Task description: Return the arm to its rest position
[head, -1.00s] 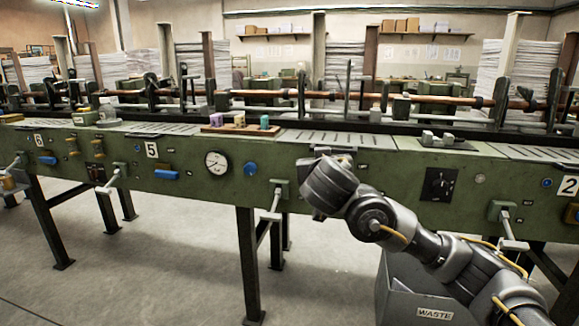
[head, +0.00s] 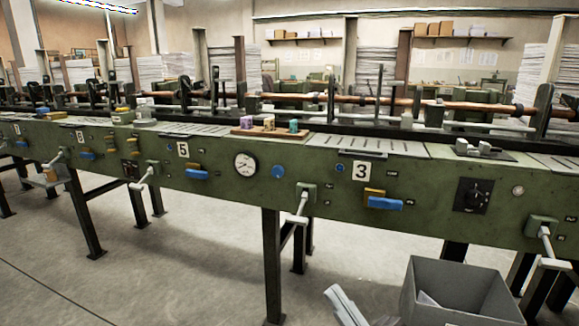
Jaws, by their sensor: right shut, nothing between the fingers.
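My right gripper (head: 344,304) shows only in part at the bottom edge of the head view, just left of the grey bin. It is shut, with nothing held, and is low in front of the machine, apart from it. The rest of my right arm is out of view. My left gripper and arm are not in view.
A long green machine (head: 225,195) with numbered stations crosses the view. Levers (head: 298,204) and blue handles (head: 385,203) stick out from its front. An open grey bin (head: 455,302) with paper inside stands at the bottom right. The floor at left is clear.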

